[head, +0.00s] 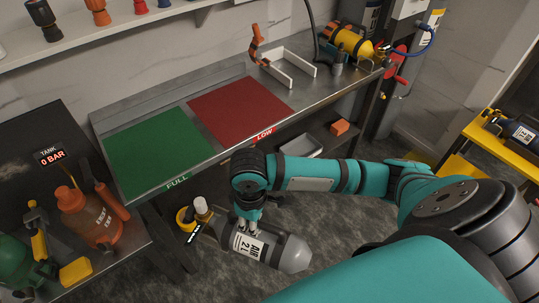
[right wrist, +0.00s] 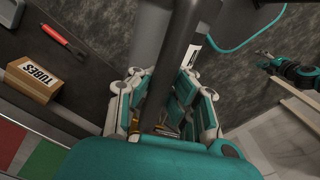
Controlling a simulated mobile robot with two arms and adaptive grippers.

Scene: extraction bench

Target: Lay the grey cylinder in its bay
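The grey cylinder (head: 285,250), labelled AIR 2L, hangs almost level in front of the bench, over the floor. Its valve end, with a yellow ring and a white knob, points left and its rounded end points right. My right gripper (head: 247,224) is shut on it from above, near the middle of the body. In the right wrist view the gripper fingers (right wrist: 163,115) stand either side of a dark, long shape. A teal and black part at that view's right edge looks like my left gripper (right wrist: 268,62); its finger state is unclear. Which place is the bay is not clear.
The steel bench carries a green FULL mat (head: 160,152) and a red LOW mat (head: 240,108), both bare. A white rack (head: 290,68) and yellow cylinder (head: 350,42) stand behind. A yellow stand (head: 462,150) is at right. Orange gear (head: 92,215) crowds the left.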

